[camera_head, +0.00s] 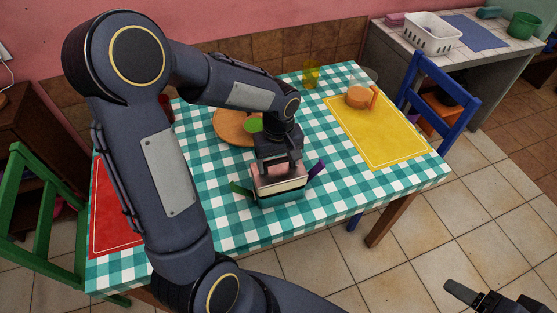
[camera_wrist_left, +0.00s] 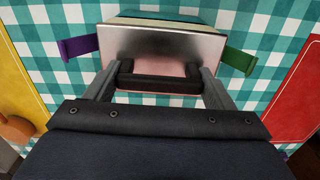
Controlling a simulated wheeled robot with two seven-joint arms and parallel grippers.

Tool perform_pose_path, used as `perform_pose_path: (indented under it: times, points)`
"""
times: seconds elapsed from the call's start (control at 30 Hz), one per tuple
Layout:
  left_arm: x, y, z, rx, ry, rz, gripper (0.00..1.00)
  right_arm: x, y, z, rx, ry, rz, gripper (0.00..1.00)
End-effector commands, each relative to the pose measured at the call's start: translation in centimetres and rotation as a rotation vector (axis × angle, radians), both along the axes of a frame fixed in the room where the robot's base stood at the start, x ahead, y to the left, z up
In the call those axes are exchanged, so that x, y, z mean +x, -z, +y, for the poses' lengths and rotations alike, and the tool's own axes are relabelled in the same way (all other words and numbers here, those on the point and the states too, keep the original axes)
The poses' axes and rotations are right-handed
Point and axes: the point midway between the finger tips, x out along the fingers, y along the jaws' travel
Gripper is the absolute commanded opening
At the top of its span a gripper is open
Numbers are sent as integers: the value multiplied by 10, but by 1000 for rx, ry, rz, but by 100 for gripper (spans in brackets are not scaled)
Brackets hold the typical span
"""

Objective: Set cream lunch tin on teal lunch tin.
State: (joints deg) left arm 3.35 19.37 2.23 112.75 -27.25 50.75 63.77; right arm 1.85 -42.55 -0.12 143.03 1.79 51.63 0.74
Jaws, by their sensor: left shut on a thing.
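The cream lunch tin (camera_head: 279,185), with a cream side band and a shiny pinkish top, is directly above the teal lunch tin (camera_head: 283,198). The two look lined up and touching or nearly so; I cannot tell which. In the left wrist view, the cream tin's metal top (camera_wrist_left: 160,43) hides most of the teal tin (camera_wrist_left: 165,17). My left gripper (camera_head: 279,163) is over the cream tin, shut on its dark handle (camera_wrist_left: 160,84). My right gripper (camera_head: 478,297) is at the bottom right, away from the table, partly cut off, and its opening is unclear.
A purple tab (camera_head: 317,169) and a green tab (camera_head: 240,187) stick out at the tins' sides. A round wooden board (camera_head: 229,126) lies behind. A yellow mat (camera_head: 376,137) with an orange mug (camera_head: 359,96) is right; a red mat (camera_head: 112,225) is left. Bare cloth surrounds the tins' front.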

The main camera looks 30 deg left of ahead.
Motion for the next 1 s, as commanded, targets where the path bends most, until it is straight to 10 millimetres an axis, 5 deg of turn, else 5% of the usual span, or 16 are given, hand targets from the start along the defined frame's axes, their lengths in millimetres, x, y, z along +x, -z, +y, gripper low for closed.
perform_pose_path:
  times: [0.83, 0.87, 1.0]
  points:
    - [0, 12, 0, -1, 0, -1, 26, 0, 11, 0, 0, 0, 0, 72]
    - [0, 12, 0, -1, 0, -1, 79, 0, 11, 0, 0, 0, 0, 72]
    - [0, 11, 0, -1, 0, -1, 85, 0, 10, 0, 0, 0, 0, 72]
